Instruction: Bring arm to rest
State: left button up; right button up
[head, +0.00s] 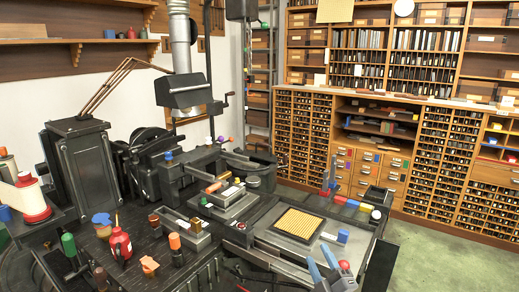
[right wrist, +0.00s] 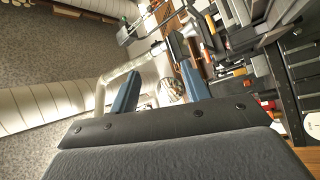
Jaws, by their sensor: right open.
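My right gripper (head: 321,261) shows at the bottom of the head view, in front of the tray on the machine bench. Its two blue-grey fingers stand apart with nothing between them. In the right wrist view, the same gripper (right wrist: 158,82) is open and empty, with the machine beyond it. I cannot tell exactly how far the fingers are from the bench. My left gripper is not in view.
A tray with a yellow ribbed block (head: 290,228) lies on the bench. A red oil can (head: 121,243) and a white-and-red container (head: 33,199) stand at left. A black casting machine (head: 190,160) rises behind. Green floor (head: 440,250) is clear at right.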

jog(key=s+d+f+m+g+h, duration=0.3)
jog(key=s+f+m+g+h, duration=0.15)
jog(key=f, duration=0.35)
jog(key=s+d+f+m+g+h, duration=0.35)
jog(key=s+f+m, duration=0.25)
jog(key=f, duration=0.3)
jog(key=s+f+m+g+y, duration=0.15)
jog(key=s+f+g, duration=0.35)
jog(key=s, duration=0.5)
jog(key=s+f+m+g, duration=0.2)
jog(key=s+f+g, duration=0.3)
jog(key=s, duration=0.5)
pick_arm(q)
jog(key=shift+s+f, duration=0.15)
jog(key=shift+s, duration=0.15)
pick_arm(e)
jog(key=s+a+f, duration=0.1)
jog(key=a+f, duration=0.2)
jog(key=f, duration=0.7)
jog(key=s+a+f+g+y, duration=0.1)
jog(key=a+f, duration=0.2)
jog(key=f, duration=0.7)
jog(key=shift+a+f+g, duration=0.15)
jog(key=shift+a+g, duration=0.1)
jog(key=shift+g, duration=0.05)
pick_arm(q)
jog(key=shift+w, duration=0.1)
